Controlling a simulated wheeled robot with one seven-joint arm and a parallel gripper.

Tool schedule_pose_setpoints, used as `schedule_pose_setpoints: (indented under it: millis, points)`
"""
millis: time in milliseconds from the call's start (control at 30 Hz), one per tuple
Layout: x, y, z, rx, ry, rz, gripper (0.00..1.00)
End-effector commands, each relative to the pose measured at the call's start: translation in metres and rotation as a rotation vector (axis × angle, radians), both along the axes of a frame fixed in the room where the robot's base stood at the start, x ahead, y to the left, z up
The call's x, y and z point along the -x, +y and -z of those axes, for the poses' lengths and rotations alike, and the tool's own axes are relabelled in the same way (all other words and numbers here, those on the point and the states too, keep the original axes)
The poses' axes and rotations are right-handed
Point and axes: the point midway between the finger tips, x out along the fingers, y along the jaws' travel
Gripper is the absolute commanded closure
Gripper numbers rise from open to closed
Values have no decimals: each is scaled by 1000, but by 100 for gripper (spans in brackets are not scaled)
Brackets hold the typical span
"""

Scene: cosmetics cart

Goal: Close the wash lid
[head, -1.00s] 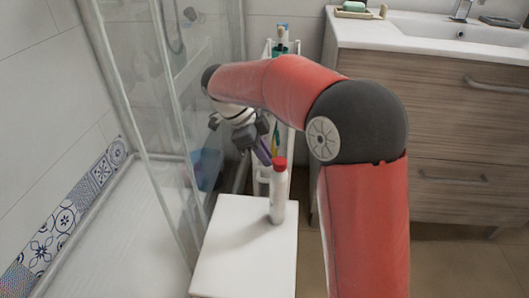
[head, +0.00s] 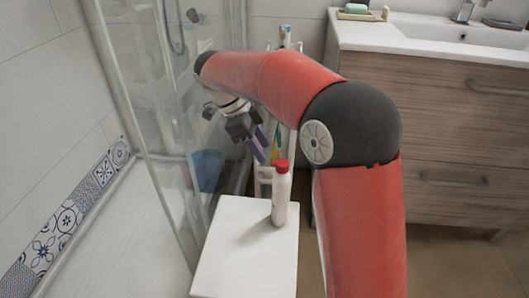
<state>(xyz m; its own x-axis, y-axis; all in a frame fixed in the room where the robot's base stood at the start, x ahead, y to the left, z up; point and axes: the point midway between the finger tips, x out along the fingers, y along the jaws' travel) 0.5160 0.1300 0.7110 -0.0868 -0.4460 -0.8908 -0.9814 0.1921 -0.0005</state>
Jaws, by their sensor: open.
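A white bottle (head: 281,203) with a red lid (head: 282,166) stands near the far right corner of a small white table (head: 243,258). It looks close to upright. Whether the lid is fully closed is too small to tell. My gripper (head: 261,158) is up and to the left of the lid, pointing down and to the right. Its purple-grey fingers are open, and I see nothing held between them. The fingertips end close to the lid; I cannot tell whether they touch it.
A narrow white cart (head: 264,180) stands behind the bottle, partly hidden by my arm. A glass shower panel (head: 165,130) rises at left, with a blue bucket (head: 207,170) near it. A wooden vanity (head: 450,120) is at right. The front of the table is clear.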

Motion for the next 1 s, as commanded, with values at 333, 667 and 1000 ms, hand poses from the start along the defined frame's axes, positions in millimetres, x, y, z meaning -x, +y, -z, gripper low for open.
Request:
schedule_pose_setpoints:
  millis: [333,667,1000]
  points:
    - [-4,19,-37,0,1,0,58]
    - [-3,19,-39,-2,2,-3,58]
    - [47,-29,-65,-120,70,-400,58]
